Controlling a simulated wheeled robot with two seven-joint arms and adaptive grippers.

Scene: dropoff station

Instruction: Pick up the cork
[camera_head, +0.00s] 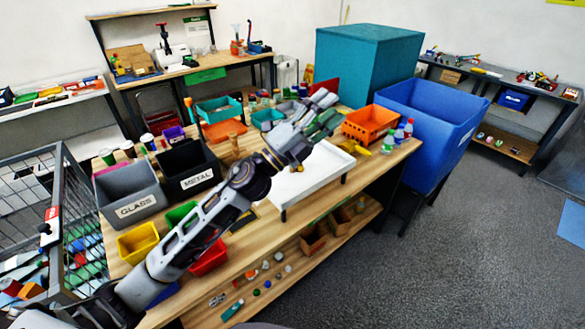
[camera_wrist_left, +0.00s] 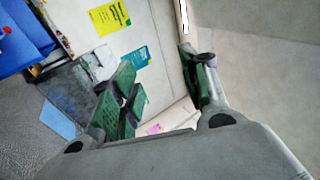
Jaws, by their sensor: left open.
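My left gripper (camera_head: 325,111) reaches over the wooden table (camera_head: 250,262) from the lower left, above the back of the white tray (camera_head: 296,190). Its two green-padded fingers are spread apart in the wrist view (camera_wrist_left: 160,88), with nothing between them. I cannot make out the cork for certain. A small brown upright object (camera_head: 234,144) stands on the table left of my gripper, but it is too small to identify. The wrist view shows walls, posters and floor, and no cork. My right gripper is not in view.
A black METAL bin (camera_head: 192,182) and a grey GLASS bin (camera_head: 133,206) stand on the left of the table. An orange crate (camera_head: 370,124) and bottles (camera_head: 398,134) stand at the right end, beside a big blue bin (camera_head: 425,125).

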